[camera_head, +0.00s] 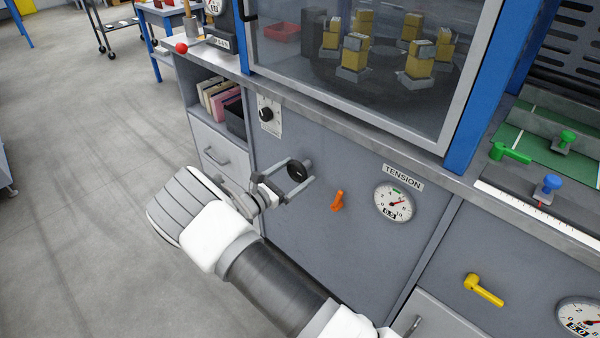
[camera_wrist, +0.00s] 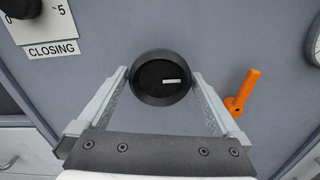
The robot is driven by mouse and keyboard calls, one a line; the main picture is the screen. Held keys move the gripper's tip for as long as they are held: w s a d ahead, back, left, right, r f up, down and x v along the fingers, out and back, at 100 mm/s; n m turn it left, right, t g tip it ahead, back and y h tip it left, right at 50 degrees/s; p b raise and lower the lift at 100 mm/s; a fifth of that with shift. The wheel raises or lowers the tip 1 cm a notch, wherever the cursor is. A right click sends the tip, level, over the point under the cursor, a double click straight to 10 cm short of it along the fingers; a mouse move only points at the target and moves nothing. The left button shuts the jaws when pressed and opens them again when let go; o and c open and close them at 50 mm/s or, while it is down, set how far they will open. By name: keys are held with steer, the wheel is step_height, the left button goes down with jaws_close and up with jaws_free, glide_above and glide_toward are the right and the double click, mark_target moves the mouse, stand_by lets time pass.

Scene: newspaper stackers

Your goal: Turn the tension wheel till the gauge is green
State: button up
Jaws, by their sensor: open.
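The tension wheel, a round black knob (camera_head: 298,170), sticks out of the grey cabinet panel. In the wrist view the knob (camera_wrist: 162,78) shows a short white mark right of its centre. My gripper (camera_head: 287,180) is open, with one finger on each side of the knob; in the wrist view its fingertips (camera_wrist: 160,74) lie close to the rim, and I cannot tell whether they touch. The gauge (camera_head: 394,203) under the TENSION label (camera_head: 403,177) has a red needle, a small green band near the top and a readout that looks like 5.5. The needle points upper right, apparently past the green.
An orange lever (camera_head: 338,201) stands out between the knob and the gauge. A smaller black dial (camera_head: 266,114) on a white plate sits upper left, its label reading CLOSING in the wrist view. A yellow lever (camera_head: 484,290) is at lower right. The counter edge (camera_head: 330,116) runs above.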

steer(key=shift+x, duration=1.05)
steer(key=c, duration=1.1)
